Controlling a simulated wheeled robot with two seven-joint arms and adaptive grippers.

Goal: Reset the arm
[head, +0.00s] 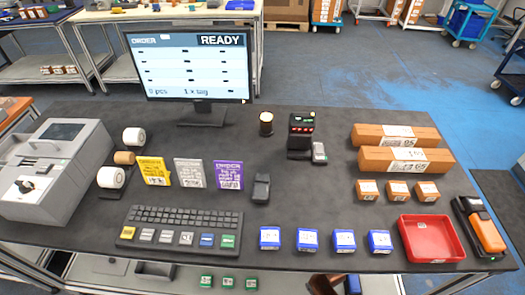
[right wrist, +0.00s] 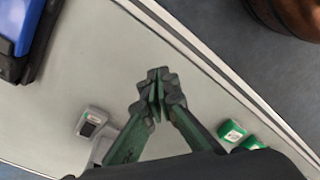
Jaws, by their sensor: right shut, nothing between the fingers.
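My right gripper (right wrist: 157,98) shows in the right wrist view, with its green fingers together and nothing between them. It is over a pale grey surface, and I cannot tell its height above it. In the head view neither of my grippers is seen.
On the dark table (head: 290,215) stand a monitor (head: 188,62), a keyboard (head: 180,228), a red tray (head: 432,238), blue boxes (head: 307,239) and brown boxes (head: 405,160). In the right wrist view, green boxes (right wrist: 232,132), a grey device (right wrist: 92,122) and a blue object (right wrist: 18,30) lie around the gripper.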

